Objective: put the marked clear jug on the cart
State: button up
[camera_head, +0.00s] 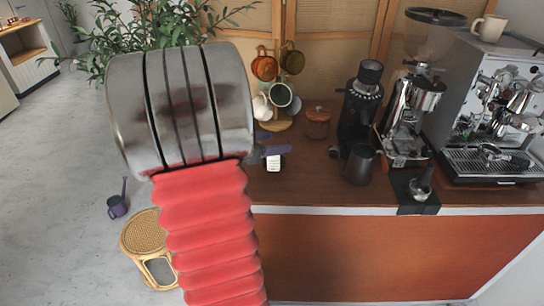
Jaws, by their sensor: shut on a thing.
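My arm's metal link and red ribbed sleeve fill the left middle and hide most of my gripper. Small blue-grey parts that look like my gripper's fingers (268,148) stick out to the right of the link, over the left end of the cart (310,180). A white label with dark lines (273,163) shows just below them. It seems to belong to the clear jug between the fingers, but the jug's body cannot be made out. Whether it touches the cart's wooden top cannot be told.
Behind are a mug tree (277,125) and a wooden jar (318,123). To the right stand a black grinder (360,110), a dark pitcher (359,165), another grinder (410,115) and an espresso machine (500,110). The front-left cart top is bare. A rattan stool (143,235) and purple watering can (117,206) are on the floor.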

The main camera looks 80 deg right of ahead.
jog(key=shift+f, duration=0.25)
jog(key=shift+f, duration=0.1)
jog(key=shift+f, duration=1.75)
jog(key=o, duration=1.5)
jog(key=shift+f, duration=0.1)
jog(key=shift+w+a+r, duration=0.35)
jog(key=shift+a, duration=0.1)
jog(key=v, duration=1)
jog(key=shift+w+a+r, duration=0.15)
jog(key=shift+a, duration=0.2)
